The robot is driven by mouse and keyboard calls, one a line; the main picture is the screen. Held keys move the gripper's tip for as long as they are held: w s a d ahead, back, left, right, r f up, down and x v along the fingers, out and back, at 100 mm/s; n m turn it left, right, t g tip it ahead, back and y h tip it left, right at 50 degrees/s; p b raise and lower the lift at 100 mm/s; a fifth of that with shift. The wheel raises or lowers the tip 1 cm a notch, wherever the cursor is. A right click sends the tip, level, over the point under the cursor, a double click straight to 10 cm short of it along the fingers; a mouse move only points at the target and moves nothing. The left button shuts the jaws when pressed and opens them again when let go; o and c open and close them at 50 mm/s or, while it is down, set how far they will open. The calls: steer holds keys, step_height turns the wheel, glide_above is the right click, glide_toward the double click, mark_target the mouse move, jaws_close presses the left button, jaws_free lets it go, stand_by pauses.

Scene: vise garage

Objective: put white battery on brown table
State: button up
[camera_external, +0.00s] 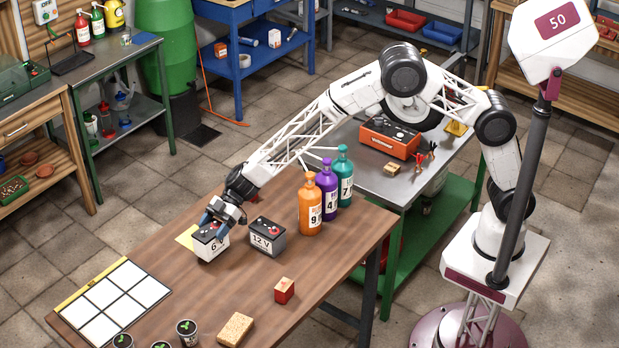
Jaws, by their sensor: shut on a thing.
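The white battery (211,246), marked with a 6, is at the far-left side of the brown table (180,290). It is at the edge of a yellow sheet. My gripper (221,218) is above it, with its fingers closed on the top of the battery. The fingers hide part of the battery's top. I cannot tell whether the battery touches the table or is slightly above it.
A grey 12 V battery (267,238) stands close to its right. Orange (310,205), purple (327,187) and teal (343,175) bottles stand at the back right.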

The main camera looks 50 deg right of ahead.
steer(key=shift+f, duration=0.7)
steer(key=shift+f, duration=0.1)
steer(key=o, duration=1.6)
steer(key=shift+f, duration=0.15)
steer(key=shift+d+r, duration=0.1)
steer(key=shift+r, duration=0.1)
steer(key=v, duration=1.2)
